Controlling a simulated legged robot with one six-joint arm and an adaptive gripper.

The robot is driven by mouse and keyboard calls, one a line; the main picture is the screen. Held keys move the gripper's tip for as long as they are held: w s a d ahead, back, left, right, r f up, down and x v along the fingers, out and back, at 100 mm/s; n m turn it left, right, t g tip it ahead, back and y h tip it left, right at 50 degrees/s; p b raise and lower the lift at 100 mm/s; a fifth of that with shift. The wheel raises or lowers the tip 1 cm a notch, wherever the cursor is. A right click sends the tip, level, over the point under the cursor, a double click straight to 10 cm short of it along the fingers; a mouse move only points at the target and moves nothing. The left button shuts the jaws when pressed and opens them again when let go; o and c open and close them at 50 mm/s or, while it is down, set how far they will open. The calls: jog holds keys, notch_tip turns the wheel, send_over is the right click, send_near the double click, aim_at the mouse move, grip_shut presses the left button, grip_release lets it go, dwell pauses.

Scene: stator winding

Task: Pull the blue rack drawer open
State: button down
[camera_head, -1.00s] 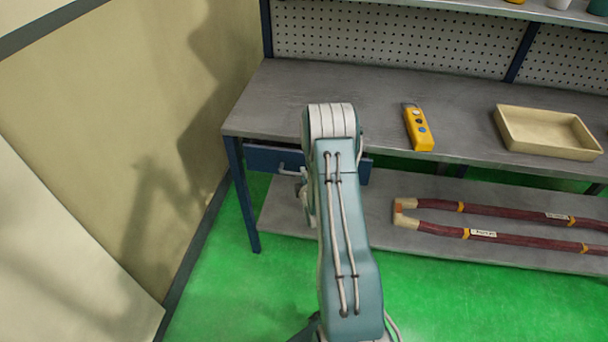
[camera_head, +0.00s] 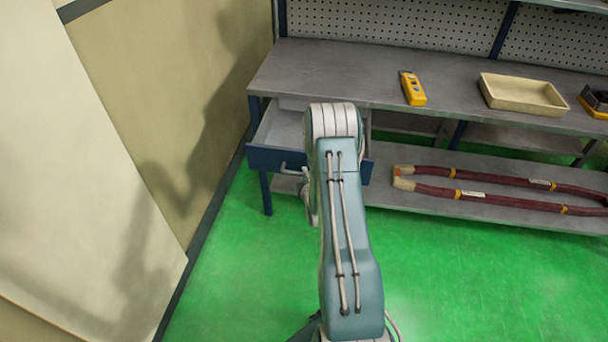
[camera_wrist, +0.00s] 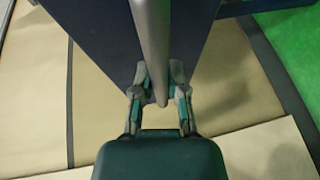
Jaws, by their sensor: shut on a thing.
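The blue rack drawer (camera_head: 270,158) is pulled out from under the left end of the grey workbench, and its grey inside shows. Its pale bar handle (camera_head: 291,171) shows on the front, partly behind my arm. In the wrist view the handle (camera_wrist: 151,35) runs down between the two fingers of my gripper (camera_wrist: 159,72), and the dark blue drawer front (camera_wrist: 95,28) lies behind it. My gripper is shut on the handle. In the head view my arm hides most of the gripper and the drawer's right part.
The workbench (camera_head: 340,72) holds a yellow handheld device (camera_head: 412,88) and a beige tray (camera_head: 523,95). Dark red coils (camera_head: 490,190) lie on the lower shelf. A beige wall (camera_head: 165,90) stands close at left. Green floor in front is clear.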

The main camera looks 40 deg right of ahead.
jog(key=shift+s+a+f, duration=0.25)
jog(key=shift+d, duration=0.1)
jog(key=c, duration=0.6)
grip_release()
jog(key=shift+c, duration=0.2)
jog(key=shift+r, duration=0.1)
